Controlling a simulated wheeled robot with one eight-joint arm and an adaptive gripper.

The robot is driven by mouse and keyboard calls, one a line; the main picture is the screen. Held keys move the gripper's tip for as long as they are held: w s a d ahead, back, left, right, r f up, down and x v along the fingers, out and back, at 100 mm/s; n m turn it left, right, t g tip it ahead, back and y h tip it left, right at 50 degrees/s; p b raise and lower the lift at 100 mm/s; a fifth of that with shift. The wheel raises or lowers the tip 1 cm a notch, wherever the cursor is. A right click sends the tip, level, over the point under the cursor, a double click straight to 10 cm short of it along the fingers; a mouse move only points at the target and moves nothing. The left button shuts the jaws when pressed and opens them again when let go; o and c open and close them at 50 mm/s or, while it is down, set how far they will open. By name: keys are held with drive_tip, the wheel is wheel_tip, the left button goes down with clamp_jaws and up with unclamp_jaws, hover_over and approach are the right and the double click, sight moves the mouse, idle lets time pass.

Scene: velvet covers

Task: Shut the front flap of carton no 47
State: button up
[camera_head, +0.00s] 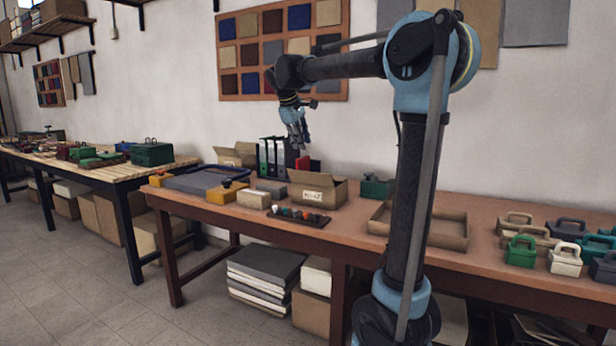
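A small brown carton (318,189) stands on the reddish-brown bench near its middle. Its pale front label (312,196) seems to read No 47. The top looks open, with a flap standing up on the left side. I cannot clearly make out how the front flap lies. My gripper (301,143) hangs in the air above and behind the carton as seen here, pointing down and apart from it. Its fingers are too small to tell whether they are open or shut. I see nothing held in them.
Binders (276,157) and another open carton (238,155) stand behind to the left. A rack of small knobs (299,216) lies in front of the carton. A shallow tray (450,236) and several handled weights (565,258) are to the right.

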sight(308, 173)
drive_tip(key=x, duration=0.5)
drive_tip(key=w+x, duration=0.1)
drive_tip(key=x, duration=0.5)
drive_tip(key=a+x, duration=0.1)
drive_tip(key=x, duration=0.5)
drive_tip(key=shift+w+r, duration=0.1)
drive_tip(key=shift+w, duration=0.15)
clamp_jaws()
